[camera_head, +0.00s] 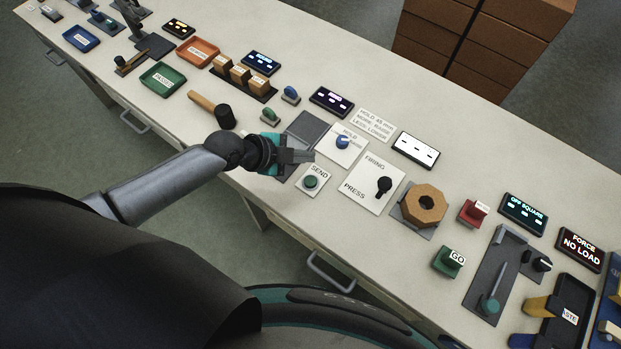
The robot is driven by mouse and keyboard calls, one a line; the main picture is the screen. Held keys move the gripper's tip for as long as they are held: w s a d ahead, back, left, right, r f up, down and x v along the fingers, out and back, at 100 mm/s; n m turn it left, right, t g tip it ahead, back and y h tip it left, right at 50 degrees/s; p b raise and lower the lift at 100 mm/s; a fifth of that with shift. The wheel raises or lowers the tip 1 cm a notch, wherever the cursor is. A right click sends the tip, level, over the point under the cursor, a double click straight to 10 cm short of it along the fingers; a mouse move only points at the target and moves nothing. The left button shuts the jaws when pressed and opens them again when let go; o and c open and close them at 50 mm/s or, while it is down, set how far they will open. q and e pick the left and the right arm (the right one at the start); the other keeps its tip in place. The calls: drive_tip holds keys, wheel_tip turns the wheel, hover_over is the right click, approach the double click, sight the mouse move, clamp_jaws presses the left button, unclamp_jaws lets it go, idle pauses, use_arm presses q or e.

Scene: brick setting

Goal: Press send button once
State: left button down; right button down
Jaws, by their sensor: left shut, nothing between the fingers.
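The send button is a round green button (311,182) on a small white plate labelled SEND (319,172), on the long pale bench. My left gripper (308,156) is shut and empty. In the picture its fingertips lie just above the SEND plate, beside the label, and apart from the green button. I cannot tell how high the fingers are over the bench. My right gripper does not show.
Right of the SEND plate is a white FIRING/PRESS panel (366,192) with a black knob (383,186). Behind is a white plate with a blue knob (343,142). A dark pad (308,126) lies behind the gripper. A wooden-handled mallet (204,103) lies to the left.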

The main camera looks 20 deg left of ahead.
use_arm(q)
drive_tip(key=b, duration=0.7)
hover_over(306, 182)
wheel_tip(306, 182, down, 8)
drive_tip(key=shift+r, duration=0.25)
drive_tip(key=shift+f+b, duration=0.3)
drive_tip(key=shift+f, duration=0.25)
idle(1.0)
drive_tip(key=shift+f+b, duration=0.4)
drive_tip(key=shift+b, duration=0.05)
drive_tip(key=shift+f+b, duration=0.45)
drive_tip(key=shift+f, duration=0.05)
idle(0.5)
drive_tip(key=shift+r+p, duration=0.75)
drive_tip(key=shift+r, duration=0.15)
drive_tip(key=shift+r, duration=0.15)
